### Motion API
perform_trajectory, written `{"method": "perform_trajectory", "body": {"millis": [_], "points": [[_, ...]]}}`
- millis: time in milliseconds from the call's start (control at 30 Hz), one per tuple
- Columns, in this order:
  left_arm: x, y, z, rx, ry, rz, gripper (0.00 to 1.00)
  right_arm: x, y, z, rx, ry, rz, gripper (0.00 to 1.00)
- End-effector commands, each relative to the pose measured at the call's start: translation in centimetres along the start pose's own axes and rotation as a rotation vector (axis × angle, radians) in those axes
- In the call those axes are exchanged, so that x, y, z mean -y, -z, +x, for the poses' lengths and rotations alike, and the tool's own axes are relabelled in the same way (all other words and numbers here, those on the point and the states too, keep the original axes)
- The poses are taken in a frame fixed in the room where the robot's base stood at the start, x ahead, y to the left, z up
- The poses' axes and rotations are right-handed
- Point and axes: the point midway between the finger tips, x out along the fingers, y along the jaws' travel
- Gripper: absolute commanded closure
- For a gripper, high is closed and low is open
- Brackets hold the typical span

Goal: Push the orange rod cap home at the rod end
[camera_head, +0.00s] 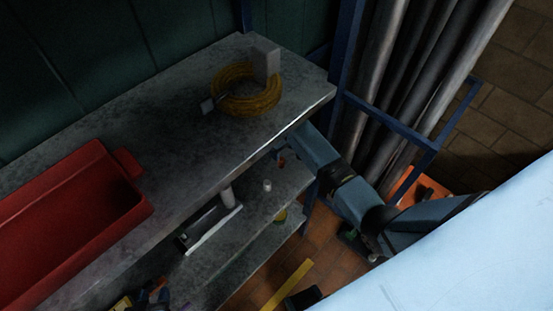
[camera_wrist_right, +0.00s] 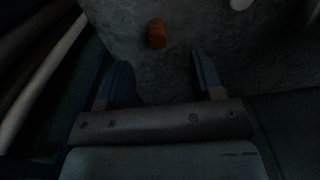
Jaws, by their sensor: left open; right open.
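A small orange cylinder, which looks like the rod cap (camera_wrist_right: 157,34), sits on a grey shelf surface beyond my right gripper (camera_wrist_right: 162,68) in the right wrist view. The right gripper is open, with empty space between its fingers, and the cap is apart from them. In the head view my right arm reaches in from the right to the shelf under the bench top, and the bench edge partly hides its gripper. A small orange spot, likely the cap (camera_head: 281,161), shows there. I cannot make out a rod end joined to the cap. My left gripper is not clearly visible.
The bench top (camera_head: 160,140) carries a red bin (camera_head: 130,215) and a yellow cable coil (camera_head: 232,104). The lower shelf (camera_head: 255,212) holds a small white cylinder (camera_head: 267,185) and a long pale-edged tray (camera_head: 212,228). Grey pipes (camera_head: 385,75) stand in a blue frame at right.

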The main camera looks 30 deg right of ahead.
Motion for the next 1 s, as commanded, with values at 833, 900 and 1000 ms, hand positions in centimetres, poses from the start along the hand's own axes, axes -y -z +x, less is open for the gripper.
{"method": "perform_trajectory", "body": {"millis": [833, 900, 1000], "points": [[0.3, -0.2, 0.4, -0.003, 0.005, 0.002, 0.57, -0.5, 0.8, 8.4, -0.003, -0.002, 0.000, 0.39], [0.3, -0.2, 0.4, -0.003, 0.005, 0.002, 0.57, -0.5, 0.8, 8.4, -0.003, -0.002, 0.000, 0.39], [0.3, -0.2, 0.4, -0.003, 0.005, 0.002, 0.57, -0.5, 0.8, 8.4, -0.003, -0.002, 0.000, 0.51]]}}
